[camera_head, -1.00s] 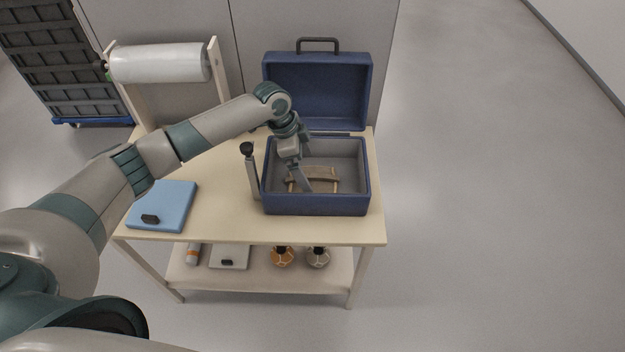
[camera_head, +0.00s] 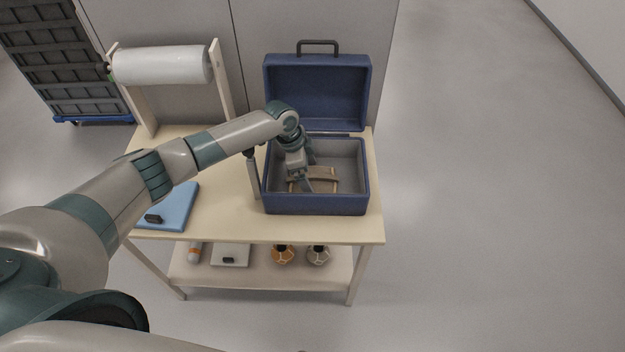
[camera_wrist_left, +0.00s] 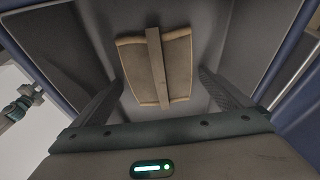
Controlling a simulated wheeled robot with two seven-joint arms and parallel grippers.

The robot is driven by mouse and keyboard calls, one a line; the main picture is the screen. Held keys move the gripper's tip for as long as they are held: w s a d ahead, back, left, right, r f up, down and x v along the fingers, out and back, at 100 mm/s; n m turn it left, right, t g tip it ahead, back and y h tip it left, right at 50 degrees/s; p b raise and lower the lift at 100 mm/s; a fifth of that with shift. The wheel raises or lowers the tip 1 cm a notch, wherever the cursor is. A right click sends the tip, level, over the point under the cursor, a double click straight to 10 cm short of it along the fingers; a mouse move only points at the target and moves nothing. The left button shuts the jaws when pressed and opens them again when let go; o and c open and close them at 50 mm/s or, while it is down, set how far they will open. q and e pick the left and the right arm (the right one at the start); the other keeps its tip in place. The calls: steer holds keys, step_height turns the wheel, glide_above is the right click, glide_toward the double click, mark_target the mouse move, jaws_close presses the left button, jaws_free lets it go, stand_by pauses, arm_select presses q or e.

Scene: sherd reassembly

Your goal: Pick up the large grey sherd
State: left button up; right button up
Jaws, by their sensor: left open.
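The large sherd (camera_head: 325,174) lies inside the blue case in the head view, looking brownish-grey with paler tan edges. My left gripper (camera_head: 305,177) reaches down into the case over the left part of the sherd. In the wrist view its two fingers (camera_wrist_left: 162,82) are wide apart, one on each side of the sherd, with nothing between them gripped. Whether a finger touches the sherd I cannot tell. My right gripper is not seen.
The case (camera_head: 318,205) has raised walls around the sherd, and its lid (camera_head: 318,95) stands open behind. A white roll (camera_head: 165,65) is behind.

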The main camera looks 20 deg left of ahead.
mark_target(311, 175)
arm_select(q)
steer(key=c, duration=1.3)
steer(key=shift+c, duration=0.2)
steer(key=shift+r, duration=0.15)
step_height(311, 175, up, 10)
steer(key=b, duration=0.2)
steer(key=shift+b, duration=0.35)
